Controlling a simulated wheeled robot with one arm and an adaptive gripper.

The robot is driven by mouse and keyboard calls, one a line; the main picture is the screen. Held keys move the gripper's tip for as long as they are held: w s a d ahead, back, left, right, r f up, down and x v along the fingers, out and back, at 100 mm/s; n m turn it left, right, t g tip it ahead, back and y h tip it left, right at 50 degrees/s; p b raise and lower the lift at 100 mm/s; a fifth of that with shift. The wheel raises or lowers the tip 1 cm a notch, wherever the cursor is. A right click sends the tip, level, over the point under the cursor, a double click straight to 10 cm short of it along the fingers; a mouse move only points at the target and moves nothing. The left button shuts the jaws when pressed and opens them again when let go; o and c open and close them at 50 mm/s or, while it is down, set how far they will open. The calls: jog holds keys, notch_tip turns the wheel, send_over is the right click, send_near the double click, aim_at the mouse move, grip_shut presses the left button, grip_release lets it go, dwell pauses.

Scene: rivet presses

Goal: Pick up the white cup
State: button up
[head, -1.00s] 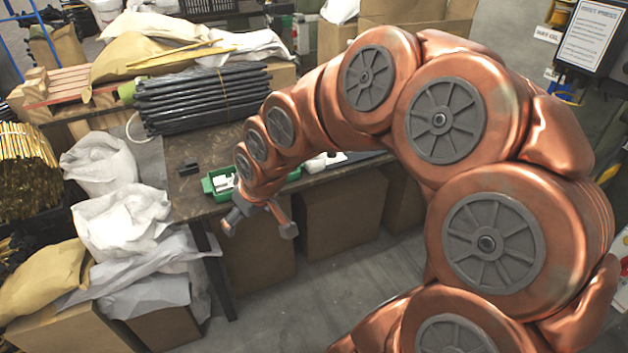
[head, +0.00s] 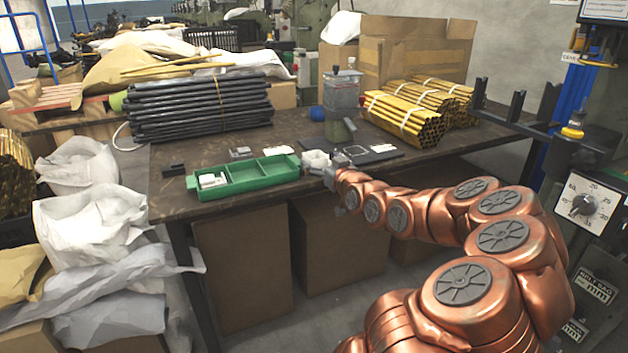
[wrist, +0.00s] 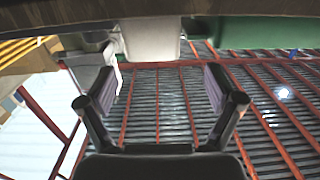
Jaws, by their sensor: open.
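The white cup (head: 316,161) stands on the workbench, just right of the green tray (head: 245,183). My gripper (head: 330,174) is at the front right of the cup, very close to it, and partly covers it. In the wrist view my gripper (wrist: 160,82) has its two fingers spread apart with nothing between the pads. The white cup (wrist: 150,40) shows there at the top, ahead of the gap between the fingers. The green tray (wrist: 262,32) is at its upper right. I cannot tell whether a finger touches the cup.
Black rods (head: 200,105) lie at the back left and yellow tube bundles (head: 408,115) at the right. A dark flat plate (head: 375,156) lies right of the cup. White sacks (head: 90,220) are at the left.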

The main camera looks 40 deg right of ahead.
aim_at(312, 153)
jog(key=shift+s+d+f, duration=0.25)
jog(key=shift+d, duration=0.35)
jog(key=shift+d+r, duration=0.1)
jog(key=shift+d, duration=0.05)
jog(key=shift+w, duration=0.15)
jog(key=shift+b+x, duration=0.35)
jog(key=shift+x, duration=0.85)
jog(key=shift+w+d+f+b, duration=0.15)
jog(key=shift+w+b, duration=0.4)
jog(key=shift+w, duration=0.9)
jog(key=shift+x, duration=1.05)
jog(key=c, duration=1.1)
